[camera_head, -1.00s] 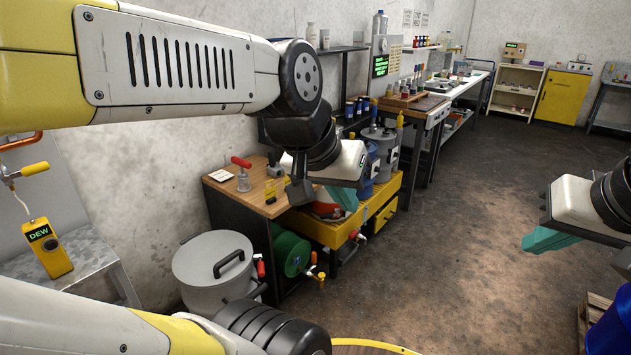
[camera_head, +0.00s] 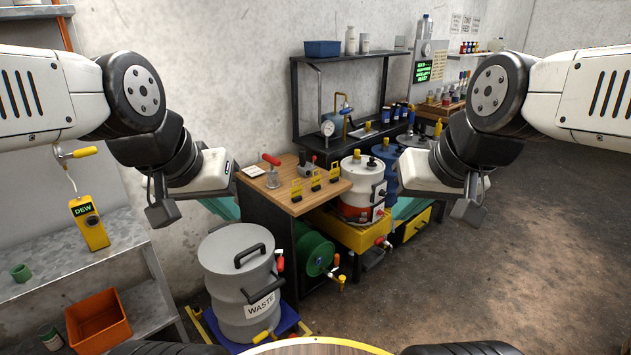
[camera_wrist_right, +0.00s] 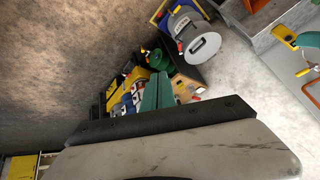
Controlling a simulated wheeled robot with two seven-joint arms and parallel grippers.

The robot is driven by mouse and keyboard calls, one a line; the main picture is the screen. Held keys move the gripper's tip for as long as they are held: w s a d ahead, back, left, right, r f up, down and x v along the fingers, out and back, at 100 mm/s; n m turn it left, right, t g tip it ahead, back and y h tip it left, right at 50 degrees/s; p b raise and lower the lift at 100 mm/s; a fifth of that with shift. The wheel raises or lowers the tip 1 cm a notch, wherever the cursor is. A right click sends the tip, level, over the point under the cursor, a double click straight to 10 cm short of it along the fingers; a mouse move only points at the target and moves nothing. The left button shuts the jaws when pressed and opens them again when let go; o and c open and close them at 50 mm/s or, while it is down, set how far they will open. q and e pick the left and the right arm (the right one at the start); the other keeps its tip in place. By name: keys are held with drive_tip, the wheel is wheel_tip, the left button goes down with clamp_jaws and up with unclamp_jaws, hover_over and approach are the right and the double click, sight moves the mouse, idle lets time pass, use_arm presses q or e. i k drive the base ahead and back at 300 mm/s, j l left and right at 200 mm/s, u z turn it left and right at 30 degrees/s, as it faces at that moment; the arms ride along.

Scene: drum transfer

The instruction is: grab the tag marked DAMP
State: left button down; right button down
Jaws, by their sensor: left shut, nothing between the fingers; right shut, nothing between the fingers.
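My left gripper (camera_head: 224,207), with teal fingers, is shut and empty, left of the bench and well apart from the tags. My right gripper (camera_head: 408,209) is shut and empty, to the right of the tags. Its teal fingers also show in the right wrist view (camera_wrist_right: 157,93).
A grey WASTE drum (camera_head: 232,270) stands before the bench, beside a green reel (camera_head: 313,254). A red-handled tool (camera_head: 272,173) stands near the tags. A white drum (camera_head: 361,185) sits behind right. Open floor lies to the right.

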sight(316, 180)
drive_tip(key=i+l+u, duration=0.3)
drive_tip(key=i+l, duration=0.2)
drive_tip(key=i, duration=0.2)
drive_tip(key=i+l+u, duration=0.25)
drive_tip(key=i+l, duration=0.4)
drive_tip(key=i+l+u, duration=0.3)
drive_tip(key=i+l, duration=0.3)
drive_tip(key=l, duration=0.2)
